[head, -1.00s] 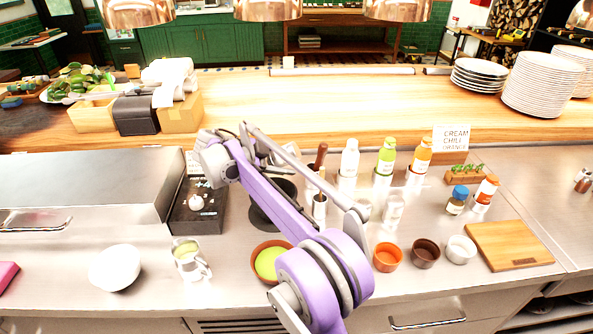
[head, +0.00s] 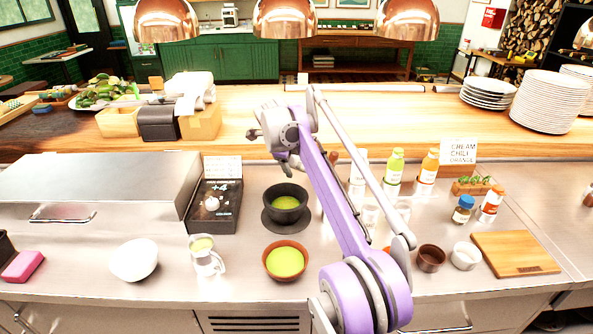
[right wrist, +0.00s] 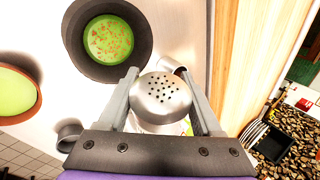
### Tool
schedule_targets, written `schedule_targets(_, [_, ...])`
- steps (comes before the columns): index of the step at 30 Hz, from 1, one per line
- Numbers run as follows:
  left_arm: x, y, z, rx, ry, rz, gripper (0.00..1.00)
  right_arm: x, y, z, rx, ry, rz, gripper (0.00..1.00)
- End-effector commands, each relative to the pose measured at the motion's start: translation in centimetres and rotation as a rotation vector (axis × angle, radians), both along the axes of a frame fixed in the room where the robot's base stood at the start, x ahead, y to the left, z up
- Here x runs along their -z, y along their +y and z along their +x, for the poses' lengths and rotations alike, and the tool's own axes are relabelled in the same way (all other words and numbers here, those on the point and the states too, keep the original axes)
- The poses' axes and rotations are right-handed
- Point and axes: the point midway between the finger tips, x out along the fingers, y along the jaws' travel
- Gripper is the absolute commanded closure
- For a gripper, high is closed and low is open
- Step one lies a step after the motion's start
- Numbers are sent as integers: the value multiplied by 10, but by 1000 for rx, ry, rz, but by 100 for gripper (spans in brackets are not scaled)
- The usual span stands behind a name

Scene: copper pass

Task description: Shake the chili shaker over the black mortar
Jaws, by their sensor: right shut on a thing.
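The black mortar (head: 271,212) stands on the steel counter with green contents. In the right wrist view the mortar (right wrist: 75,45) shows red flecks on its green contents. My right gripper (right wrist: 160,88) is shut on the chili shaker (right wrist: 160,97), whose domed metal cap with holes faces the wrist camera. The shaker lies between the fingers, beside the mortar in that view. In the head view my right gripper (head: 287,162) is above and just behind the mortar; the shaker cannot be made out there. Its exact tilt is unclear. My left gripper is out of view.
Bottles (head: 395,167), small bowls and a cutting board (head: 513,252) stand right. A wooden ledge (head: 340,125) runs behind.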

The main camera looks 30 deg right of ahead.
Motion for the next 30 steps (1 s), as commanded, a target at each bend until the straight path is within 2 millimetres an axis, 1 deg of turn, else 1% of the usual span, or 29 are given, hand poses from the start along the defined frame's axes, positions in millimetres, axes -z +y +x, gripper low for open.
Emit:
schedule_targets(3, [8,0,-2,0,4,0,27,-8,4,4,5,-98,115,94])
schedule_targets(11, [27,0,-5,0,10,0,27,-25,16,14,4,-285,335,94])
schedule_targets(15, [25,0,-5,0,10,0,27,-35,11,10,4,-366,432,94])
schedule_targets(30, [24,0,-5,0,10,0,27,-66,-3,-2,1,-666,791,94])
